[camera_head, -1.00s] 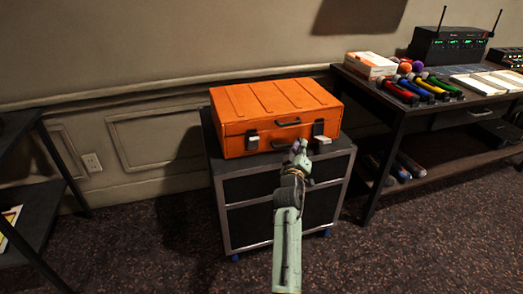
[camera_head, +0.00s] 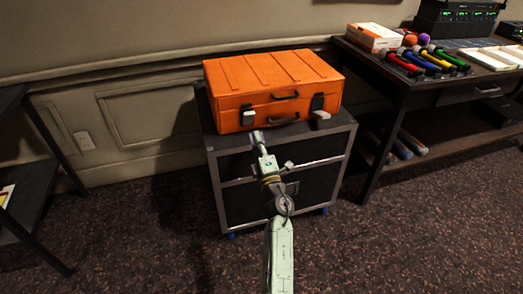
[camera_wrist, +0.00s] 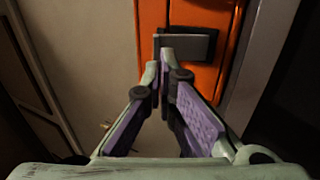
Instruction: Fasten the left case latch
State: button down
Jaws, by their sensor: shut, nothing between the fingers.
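The orange case (camera_head: 272,82) sits closed-lidded on a dark cabinet in the head view. The left case latch (camera_head: 247,116) is a dark plate with a pale tab on the case front; it also shows in the wrist view as a grey block (camera_wrist: 190,45) on orange. The right latch (camera_head: 318,108) has a similar pale tab. My gripper (camera_head: 257,137) is shut and empty, just below and in front of the left latch. In the wrist view its fingertips (camera_wrist: 159,62) meet close to the latch's lower edge; I cannot tell whether they touch it.
The cabinet (camera_head: 225,185) has a narrow bare top edge before the case. A desk (camera_head: 440,84) with colored microphones (camera_head: 430,62) stands at the right. A dark shelf (camera_head: 38,195) stands at the left. The carpet in front is clear.

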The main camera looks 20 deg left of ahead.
aim_at(252, 118)
jog(key=x, duration=0.6)
jog(key=shift+f, duration=0.1)
jog(key=shift+w+a+r, duration=0.25)
jog(key=shift+w+r, duration=0.3)
jog(key=shift+r, duration=0.3)
jog(key=shift+w+a+r, duration=0.35)
jog(key=shift+w, duration=0.1)
jog(key=shift+s, duration=0.1)
